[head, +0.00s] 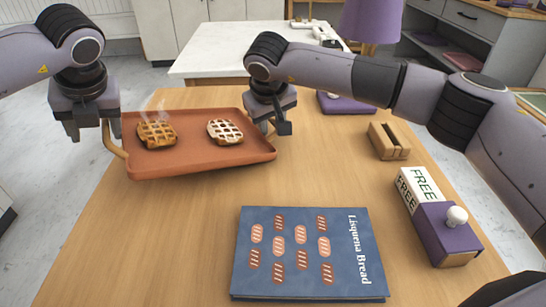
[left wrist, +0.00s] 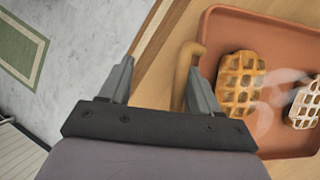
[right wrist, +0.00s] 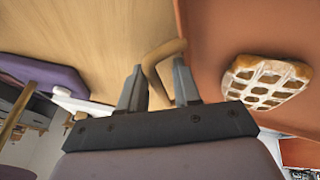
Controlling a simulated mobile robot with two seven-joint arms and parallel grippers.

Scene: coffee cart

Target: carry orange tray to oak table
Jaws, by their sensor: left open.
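The orange tray (head: 195,166) rests on the wooden table in the head view, with two lattice-topped waffles (head: 157,134) (head: 225,131) on it. A tan loop handle (head: 116,142) sticks out at its left end. My left gripper (head: 88,135) is open at that handle; in the left wrist view the handle (left wrist: 186,75) lies between the fingers, close to the right one. My right gripper (head: 273,122) is at the tray's right end. In the right wrist view the right handle (right wrist: 157,62) passes between its parted fingers, and no firm grip shows.
A blue bread book (head: 308,255) lies in front. A purple FREE box (head: 440,225), a wooden holder (head: 388,141) and a purple lamp (head: 372,22) stand at right. A white table (head: 215,55) stands behind. The wood between tray and book is clear.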

